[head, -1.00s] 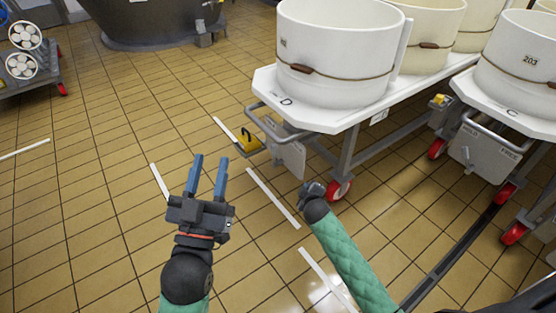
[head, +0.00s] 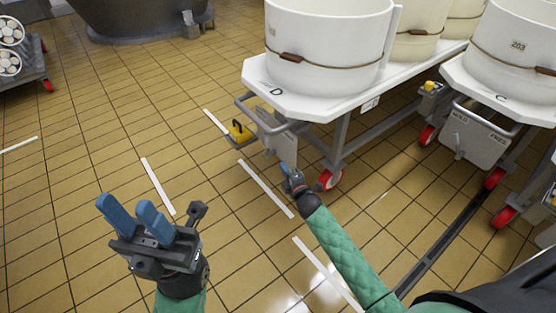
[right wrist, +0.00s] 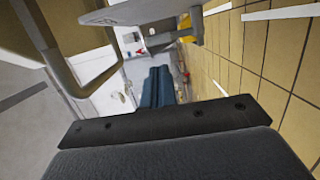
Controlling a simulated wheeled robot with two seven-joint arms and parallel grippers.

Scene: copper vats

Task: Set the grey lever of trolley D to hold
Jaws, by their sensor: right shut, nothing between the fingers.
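Trolley D (head: 258,78) stands at the upper middle of the head view, with a white top marked D. A grey plate (head: 277,138) hangs under its near end, behind a bent grey handle bar. I cannot clearly make out the grey lever or its setting. My right gripper (head: 285,168) is shut and empty, just below and in front of the plate; I cannot tell whether it touches anything. Its blue fingers also show in the right wrist view (right wrist: 158,85). My left gripper (head: 126,205) is open and empty over the floor at the lower left.
A white vat (head: 325,45) stands on trolley D. Trolley C (head: 462,70) is at the right, its plate (head: 470,138) marked HOLD and FREE. A yellow-handled pedal (head: 240,132) sits low beside trolley D. A red wheel (head: 331,179) is near my right gripper.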

